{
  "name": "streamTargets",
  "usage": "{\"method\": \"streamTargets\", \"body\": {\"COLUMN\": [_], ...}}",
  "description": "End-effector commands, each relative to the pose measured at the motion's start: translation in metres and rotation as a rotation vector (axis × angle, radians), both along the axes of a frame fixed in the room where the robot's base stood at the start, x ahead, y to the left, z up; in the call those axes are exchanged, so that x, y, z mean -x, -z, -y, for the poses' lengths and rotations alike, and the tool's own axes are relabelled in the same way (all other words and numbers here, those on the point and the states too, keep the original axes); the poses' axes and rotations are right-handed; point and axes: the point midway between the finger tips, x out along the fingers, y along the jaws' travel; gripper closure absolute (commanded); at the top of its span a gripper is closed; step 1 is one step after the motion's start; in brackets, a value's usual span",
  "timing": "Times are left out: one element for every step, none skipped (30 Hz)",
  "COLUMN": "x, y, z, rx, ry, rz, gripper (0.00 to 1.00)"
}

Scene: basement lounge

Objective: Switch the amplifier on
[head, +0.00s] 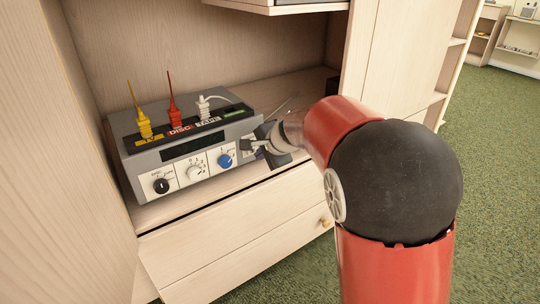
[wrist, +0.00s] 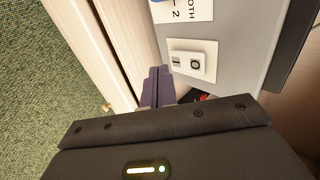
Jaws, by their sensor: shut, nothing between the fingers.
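The amplifier (head: 146,162) is a grey box on the shelf, with a dark display window, a black knob (head: 161,186), a white knob (head: 195,172) and a blue knob (head: 224,161) on its front. In the wrist view, a white rocker switch (wrist: 187,63) with a bar mark and a ring mark sits on a pale plate on the amplifier's grey face (wrist: 232,45). I cannot tell which side is pressed. My gripper (head: 262,150) is at the right end of the front, partly hiding it. Its shut, empty fingers (wrist: 158,84) are beside the switch plate; contact is unclear.
Yellow (head: 144,124), red (head: 175,114) and white (head: 204,106) plugs stand in the amplifier's top. The shelf has wooden side walls, with drawers (head: 250,235) below and a shelf board above. Green carpet (head: 500,180) is open at the right.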

Motion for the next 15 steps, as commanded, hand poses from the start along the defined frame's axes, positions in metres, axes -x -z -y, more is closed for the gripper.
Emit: {"method": "streamTargets", "body": {"x": [-0.005,-0.008,-0.010,-0.012,-0.013,-0.014,-0.015,-0.015,-0.015,-0.015,-0.015,-0.015,-0.015,-0.015,-0.015], "y": [0.000,0.001,0.001,0.001,0.001,0.001,0.002,0.002,0.002,0.002,0.002,0.002,0.002,0.002,0.002], "z": [-0.003,-0.005,-0.007,-0.008,-0.009,-0.010,-0.010,-0.010,-0.011,-0.011,-0.011,-0.010,-0.010,-0.010,-0.010], "rx": [0.002,0.002,0.002,0.001,0.001,0.001,0.001,0.001,0.001,0.001,0.001,0.001,0.001,0.001,0.001], "ry": [-0.001,0.000,-0.001,-0.001,-0.001,-0.001,-0.001,-0.001,-0.001,0.000,0.000,0.000,0.000,0.000,0.000], "rz": [-0.001,-0.001,-0.001,0.000,0.000,0.000,0.000,0.000,0.000,-0.001,-0.001,-0.001,-0.001,-0.001,-0.001], "gripper": [1.00,1.00,1.00,1.00,1.00,1.00,1.00,1.00,1.00,1.00,1.00,1.00,1.00,1.00,1.00]}}
